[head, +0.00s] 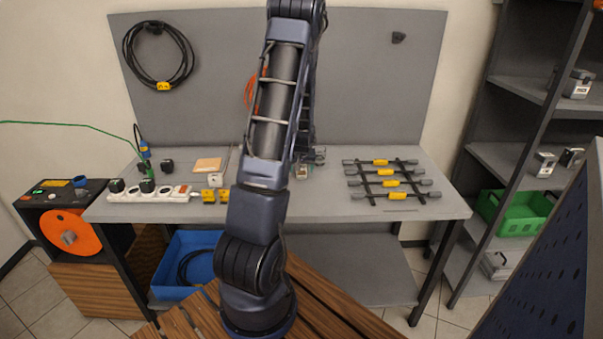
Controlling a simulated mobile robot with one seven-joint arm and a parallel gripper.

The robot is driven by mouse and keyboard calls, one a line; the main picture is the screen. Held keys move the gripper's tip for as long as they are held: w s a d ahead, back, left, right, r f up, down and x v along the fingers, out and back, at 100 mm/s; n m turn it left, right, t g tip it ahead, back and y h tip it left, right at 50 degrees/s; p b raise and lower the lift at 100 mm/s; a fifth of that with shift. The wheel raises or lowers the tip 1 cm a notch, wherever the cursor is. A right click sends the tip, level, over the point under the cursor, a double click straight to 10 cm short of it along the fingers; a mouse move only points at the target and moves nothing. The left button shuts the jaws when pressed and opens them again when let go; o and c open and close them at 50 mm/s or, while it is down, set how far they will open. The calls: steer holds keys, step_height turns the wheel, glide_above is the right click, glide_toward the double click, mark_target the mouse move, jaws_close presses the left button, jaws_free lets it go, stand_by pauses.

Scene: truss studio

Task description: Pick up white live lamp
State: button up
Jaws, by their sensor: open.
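A small white block (186,180) stands on the grey workbench (335,203), just behind a white power strip (145,196). It may be the white live lamp, but it is too small to tell for sure. My gripper (313,156) is over the back middle of the bench, partly hidden behind my arm. It is open and well to the right of the white block. A small pale item (302,172) shows beside my arm, just below the gripper.
Black plugs sit on the power strip, with yellow blocks (215,195) at its right. A tan pad (208,164) lies behind. A rack of grey-ended, yellow-banded rods (391,181) fills the bench's right. A grey panel (375,80) stands behind. Shelves (505,155) hold a green crate (521,219).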

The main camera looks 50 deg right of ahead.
steer(key=shift+w+d+f, duration=0.15)
steer(key=shift+f, duration=0.3)
steer(key=shift+c, duration=0.5)
steer(key=c, duration=1)
